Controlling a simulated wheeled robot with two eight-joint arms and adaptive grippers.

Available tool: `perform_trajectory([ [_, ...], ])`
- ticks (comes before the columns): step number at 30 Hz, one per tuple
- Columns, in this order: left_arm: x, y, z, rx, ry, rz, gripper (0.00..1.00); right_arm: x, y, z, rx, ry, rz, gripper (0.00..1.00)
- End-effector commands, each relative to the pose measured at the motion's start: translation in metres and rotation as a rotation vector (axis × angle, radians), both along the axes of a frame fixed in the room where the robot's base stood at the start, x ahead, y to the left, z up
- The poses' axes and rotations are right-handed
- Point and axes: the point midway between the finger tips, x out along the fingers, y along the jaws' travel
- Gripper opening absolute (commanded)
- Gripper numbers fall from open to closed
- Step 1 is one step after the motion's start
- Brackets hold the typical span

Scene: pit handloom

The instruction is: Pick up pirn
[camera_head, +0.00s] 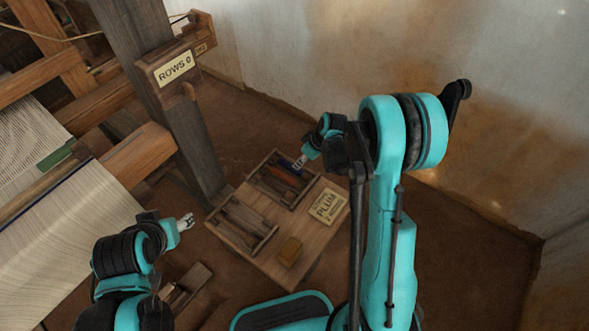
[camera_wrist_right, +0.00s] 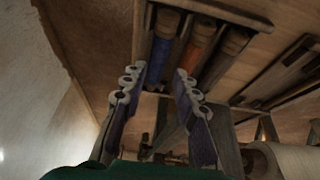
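Several thread-wound pirns lie in the far compartment tray (camera_head: 262,188) on the low wooden table. In the right wrist view they are a blue-purple pirn (camera_wrist_right: 161,62), an orange pirn (camera_wrist_right: 197,48) and a brownish pirn (camera_wrist_right: 229,48). My right gripper (camera_head: 303,161) is over that tray's far end. In the right wrist view it (camera_wrist_right: 158,85) is open and empty, its fingers on either side of the line to the blue-purple pirn; contact cannot be told. My left gripper (camera_head: 186,222) is left of the table, seemingly open and empty.
A second tray (camera_head: 222,232) with dark wooden pieces is nearer on the table (camera_head: 262,262). The loom post (camera_head: 165,90) and cloth (camera_head: 65,240) stand left; a wall (camera_head: 330,60) is behind.

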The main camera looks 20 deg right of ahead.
Motion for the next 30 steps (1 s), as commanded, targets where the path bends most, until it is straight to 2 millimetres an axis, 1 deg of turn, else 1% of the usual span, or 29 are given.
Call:
perform_trajectory([
  [1,0.000,0.000,-0.003,0.000,0.000,0.000,0.52,0.002,0.001,-0.008,0.001,0.000,0.004,0.30],
  [3,0.000,0.000,-0.007,0.000,0.000,0.000,0.52,0.005,0.003,-0.016,0.001,0.000,0.004,0.30],
  [10,0.000,0.000,-0.018,0.000,0.000,0.000,0.52,0.011,0.008,-0.037,-0.001,0.001,0.003,0.30],
  [13,0.000,0.000,-0.028,0.000,0.000,0.000,0.52,0.017,0.011,-0.053,0.000,0.001,0.002,0.30],
  [16,0.000,0.000,-0.033,0.000,0.000,0.000,0.52,0.021,0.014,-0.066,-0.001,0.000,0.002,0.30],
  [19,0.000,0.000,-0.034,0.000,0.000,0.000,0.52,0.023,0.016,-0.071,-0.001,0.000,0.002,0.30],
  [24,0.000,0.000,-0.033,0.000,0.000,0.000,0.52,0.023,0.016,-0.069,0.000,0.000,0.001,0.30],
  [25,0.000,0.000,-0.033,0.000,0.000,0.000,0.52,0.023,0.016,-0.069,0.000,0.000,0.001,0.24],
  [26,0.000,0.000,-0.033,0.000,0.000,0.000,0.52,0.023,0.016,-0.069,0.000,0.000,0.001,0.16],
  [27,0.000,0.000,-0.033,0.000,0.000,0.000,0.52,0.023,0.016,-0.069,0.000,0.000,0.001,0.06],
  [28,0.000,0.000,-0.033,0.000,0.000,0.000,0.52,0.023,0.016,-0.069,0.000,0.000,0.001,0.00],
  [30,0.000,0.000,-0.033,0.000,0.000,0.000,0.52,0.023,0.016,-0.069,0.000,0.000,0.001,0.00],
])
